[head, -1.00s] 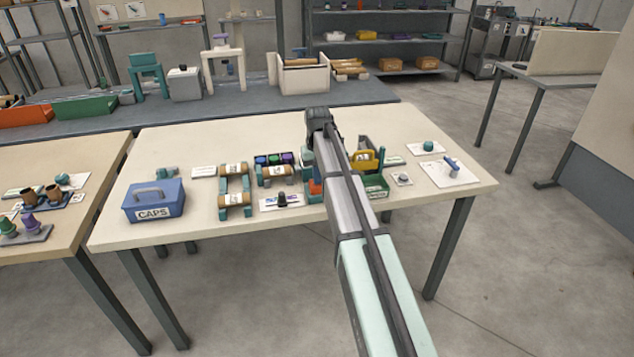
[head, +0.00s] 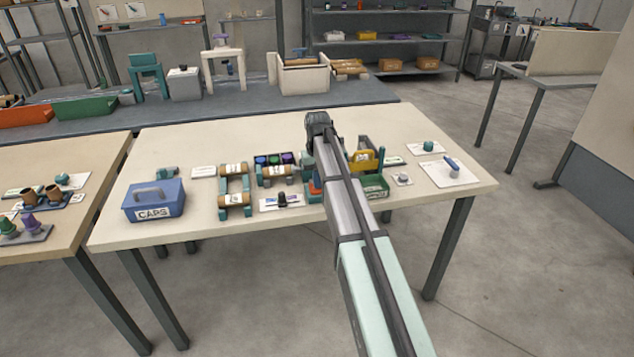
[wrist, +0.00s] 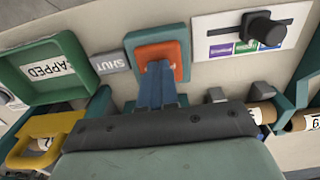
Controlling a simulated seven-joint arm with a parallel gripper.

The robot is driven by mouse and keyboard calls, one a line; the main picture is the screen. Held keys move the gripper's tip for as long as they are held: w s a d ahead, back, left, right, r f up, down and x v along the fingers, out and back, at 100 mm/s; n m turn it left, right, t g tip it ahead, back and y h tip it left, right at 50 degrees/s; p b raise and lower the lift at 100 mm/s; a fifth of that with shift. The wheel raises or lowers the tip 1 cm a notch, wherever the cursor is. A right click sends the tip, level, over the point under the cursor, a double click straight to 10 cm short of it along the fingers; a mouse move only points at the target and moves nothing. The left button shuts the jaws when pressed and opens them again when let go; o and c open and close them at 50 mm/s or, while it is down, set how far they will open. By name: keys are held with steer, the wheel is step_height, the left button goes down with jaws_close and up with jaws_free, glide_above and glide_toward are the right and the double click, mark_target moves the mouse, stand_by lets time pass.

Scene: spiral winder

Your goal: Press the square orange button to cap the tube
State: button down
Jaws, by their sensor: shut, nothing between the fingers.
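The square orange button (wrist: 172,50) sits in a teal housing (wrist: 142,38) in the wrist view, beside a grey SHUT label (wrist: 109,63). A bit of its orange (head: 314,187) shows left of my arm in the head view. My gripper (wrist: 158,70) is shut and empty, with its blue fingertips over the button's near part. I cannot tell whether they touch it. A cardboard tube (wrist: 263,112) with a white label lies right of my gripper in the wrist view, partly hidden. My gripper's fingers are hidden in the head view.
A green tray (wrist: 88,50) marked "APPED" and a yellow holder (wrist: 50,125) lie left of my gripper. A black knob (wrist: 262,28) on a white slider plate stands at the upper right. A blue CAPS box (head: 153,201) stands at the table's left.

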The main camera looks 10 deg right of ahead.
step_height(320, 180, up, 8)
stand_by(1.2)
